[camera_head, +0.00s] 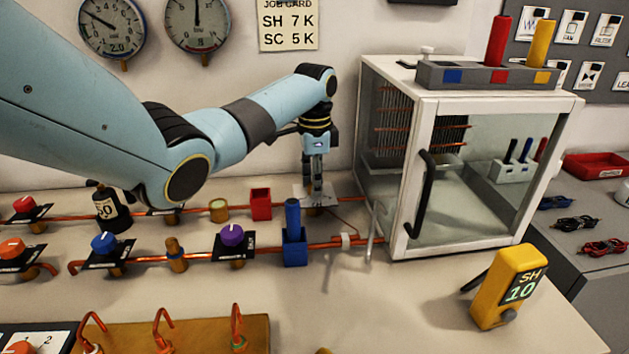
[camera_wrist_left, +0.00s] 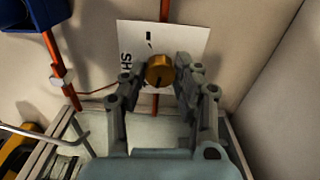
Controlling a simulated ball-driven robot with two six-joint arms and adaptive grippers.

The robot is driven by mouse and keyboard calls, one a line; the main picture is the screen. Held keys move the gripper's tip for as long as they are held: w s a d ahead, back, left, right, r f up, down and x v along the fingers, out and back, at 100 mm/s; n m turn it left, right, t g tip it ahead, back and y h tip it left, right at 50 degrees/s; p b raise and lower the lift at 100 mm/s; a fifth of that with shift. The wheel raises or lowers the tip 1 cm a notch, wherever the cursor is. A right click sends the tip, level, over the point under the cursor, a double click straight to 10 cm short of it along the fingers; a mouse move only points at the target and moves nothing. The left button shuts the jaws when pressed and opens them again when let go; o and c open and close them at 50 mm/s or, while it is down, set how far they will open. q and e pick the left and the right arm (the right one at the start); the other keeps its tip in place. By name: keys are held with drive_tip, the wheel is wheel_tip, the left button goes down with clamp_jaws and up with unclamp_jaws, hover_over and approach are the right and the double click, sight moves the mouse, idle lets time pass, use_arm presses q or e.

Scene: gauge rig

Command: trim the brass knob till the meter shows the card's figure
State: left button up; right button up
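The brass knob (camera_wrist_left: 160,70) sits on a white plate marked SH (camera_wrist_left: 130,38) on a copper pipe. My left gripper (camera_head: 314,180) points down over this plate (camera_head: 328,196). In the left wrist view its fingers (camera_wrist_left: 158,76) stand on either side of the knob, very close to it; I cannot tell whether both touch. The yellow meter (camera_head: 503,285) stands at the right on the bench and reads SH 10. The job card (camera_head: 289,26) on the wall reads SH 7 K and SC 5 K. My right gripper is not in view.
A glass-fronted cabinet (camera_head: 413,215) stands just right of the gripper. A blue holder (camera_head: 294,250) and a purple knob (camera_head: 232,235) are on the front pipe, a red holder (camera_head: 261,205) on the back one.

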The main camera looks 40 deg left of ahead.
use_arm(q)
clamp_jaws()
drive_tip(key=shift+r+n+p, duration=0.2)
drive_tip(key=shift+n+p, duration=0.5)
drive_tip(key=shift+p, duration=0.35)
drive_tip(key=n+p, duration=0.5)
drive_tip(key=n, duration=0.1)
drive_tip(key=shift+n+p, duration=0.4)
drive_tip(key=shift+f+n+p, duration=0.15)
drive_tip(key=shift+n+p, duration=0.6)
drive_tip(key=shift+n, duration=1.05)
drive_tip(key=shift+w, duration=0.1)
